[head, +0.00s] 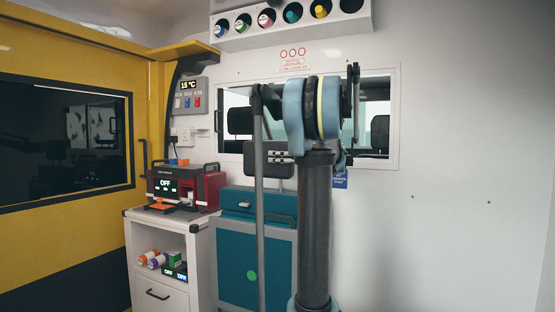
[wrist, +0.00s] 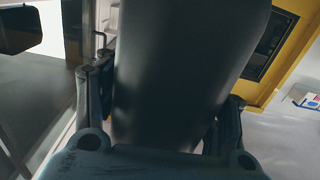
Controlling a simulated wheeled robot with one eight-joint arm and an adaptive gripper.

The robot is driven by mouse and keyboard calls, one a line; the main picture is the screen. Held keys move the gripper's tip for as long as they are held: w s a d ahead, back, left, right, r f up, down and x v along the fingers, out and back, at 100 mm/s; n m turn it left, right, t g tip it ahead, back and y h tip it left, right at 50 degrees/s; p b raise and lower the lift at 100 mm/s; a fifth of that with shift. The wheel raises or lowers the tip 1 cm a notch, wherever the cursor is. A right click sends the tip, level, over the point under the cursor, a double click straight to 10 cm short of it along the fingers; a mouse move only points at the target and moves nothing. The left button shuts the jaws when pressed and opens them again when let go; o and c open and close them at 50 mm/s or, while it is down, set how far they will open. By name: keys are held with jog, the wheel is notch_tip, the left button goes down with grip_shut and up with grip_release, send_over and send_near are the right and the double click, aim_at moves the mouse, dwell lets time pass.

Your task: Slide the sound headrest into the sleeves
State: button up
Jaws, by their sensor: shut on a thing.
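A dark grey padded headrest (wrist: 185,60) fills the middle of the wrist view and runs out of its top edge. My gripper (wrist: 163,97) has one finger on each side of the pad and is shut on it. In the head view my arm hides most of the gripper. A dark block (head: 268,160) shows just left of my arm, above a teal unit (head: 255,245); I cannot tell whether it is the held headrest. The posts of the headrest are hidden, and I cannot make out the sleeves.
A red and black device (head: 185,186) stands on a white cabinet (head: 170,255) at the left. A yellow partition (head: 85,60) with a dark window is farther left. Dark seat headrests (head: 240,121) show through the wall window. The white wall at the right (head: 460,200) is clear.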

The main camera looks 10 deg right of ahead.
aim_at(278, 168)
jog(key=shift+f, duration=2.55)
jog(key=o, duration=1.8)
jog(key=v, duration=1.2)
jog(key=shift+w, duration=0.1)
